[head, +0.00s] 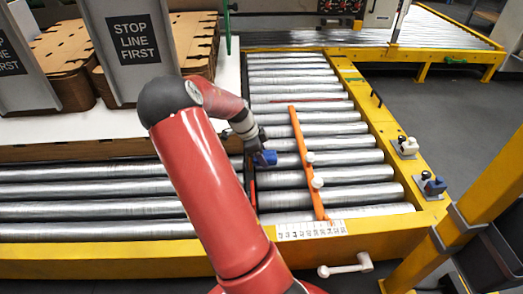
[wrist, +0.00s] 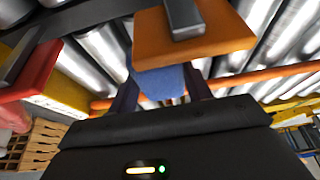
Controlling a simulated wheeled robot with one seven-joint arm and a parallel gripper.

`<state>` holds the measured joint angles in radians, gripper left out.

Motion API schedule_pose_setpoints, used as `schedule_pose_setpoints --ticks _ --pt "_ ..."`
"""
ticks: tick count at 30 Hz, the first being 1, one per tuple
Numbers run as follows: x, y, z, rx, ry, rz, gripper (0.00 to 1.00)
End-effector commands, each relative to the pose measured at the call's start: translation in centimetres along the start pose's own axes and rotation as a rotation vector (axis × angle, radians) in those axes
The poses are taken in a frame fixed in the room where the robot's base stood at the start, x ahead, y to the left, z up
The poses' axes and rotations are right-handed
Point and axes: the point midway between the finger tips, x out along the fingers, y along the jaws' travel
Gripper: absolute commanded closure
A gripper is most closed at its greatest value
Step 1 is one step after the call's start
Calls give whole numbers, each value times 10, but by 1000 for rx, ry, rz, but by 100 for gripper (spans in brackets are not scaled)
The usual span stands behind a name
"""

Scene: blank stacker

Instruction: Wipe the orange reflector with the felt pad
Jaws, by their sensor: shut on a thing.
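My gripper (wrist: 160,88) is shut on a blue felt pad (wrist: 160,83), which shows between its dark fingers in the wrist view. In the head view my gripper (head: 262,157) is low over the rollers, with blue showing at its tip. A flat orange square with a grey bar across it, which looks like the orange reflector (wrist: 155,45), is at the top of the wrist view. Its lower edge overlaps the pad's upper edge; I cannot tell whether they touch. I cannot make out the reflector in the head view, where my arm hides part of that area.
A red piece (wrist: 25,78) is at left in the wrist view. A yellow frame (head: 385,150) bounds the rollers. Signed grey panels (head: 130,45) and cardboard stacks stand at left.

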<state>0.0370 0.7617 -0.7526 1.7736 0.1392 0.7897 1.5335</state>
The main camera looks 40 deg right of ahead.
Motion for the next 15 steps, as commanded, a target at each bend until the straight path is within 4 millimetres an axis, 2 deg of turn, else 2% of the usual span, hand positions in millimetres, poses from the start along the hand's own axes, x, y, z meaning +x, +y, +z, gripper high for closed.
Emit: schedule_pose_setpoints --ticks 11,15 --pt "0 4 0 0 0 0 75" --pt "4 4 -8 2 0 0 75"
